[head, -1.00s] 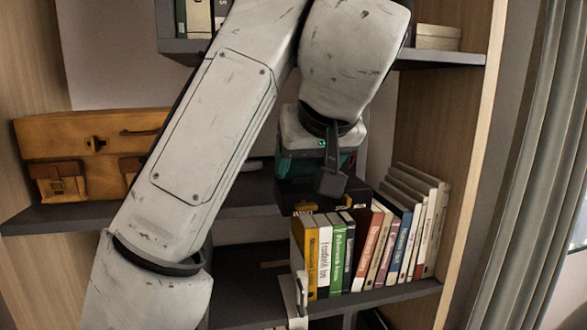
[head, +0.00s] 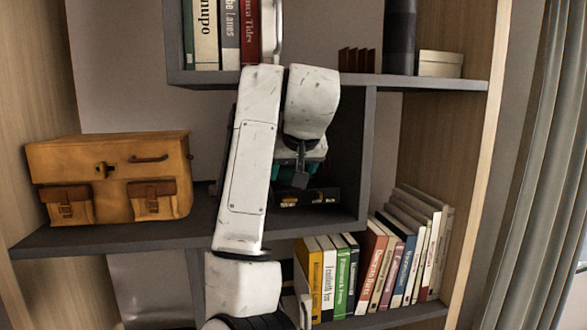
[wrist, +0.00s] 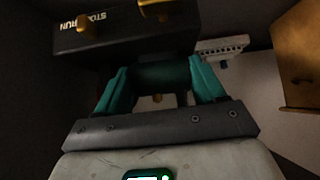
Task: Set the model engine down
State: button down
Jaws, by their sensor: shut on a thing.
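My gripper (head: 300,158) reaches into the middle compartment of the shelf, its teal fingers partly hidden by my arm. In the wrist view the fingers (wrist: 160,76) are shut on a dark green rounded body, which I take to be the model engine (wrist: 160,74). Most of it is hidden; the small gold parts near it may belong to it. A dark box with pale lettering (wrist: 125,28) lies close beyond the fingers. A dark lettered block also shows below the gripper in the head view (head: 318,197). I cannot tell whether the engine touches the shelf board.
A tan case (head: 110,175) stands on the middle shelf board (head: 110,236) to the left, with some bare board beside it. A dark upright panel (head: 365,150) bounds the compartment on the right. Books (head: 385,262) fill the shelf below. An upper shelf (head: 420,82) overhangs.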

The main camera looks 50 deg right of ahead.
jog(key=shift+f+p, duration=0.4)
jog(key=shift+f, duration=1.2)
grip_release()
jog(key=shift+f, duration=0.1)
jog(key=b+v, duration=0.1)
jog(key=v, duration=1.1)
jog(key=shift+a+b, duration=0.1)
jog(key=shift+b, duration=0.3)
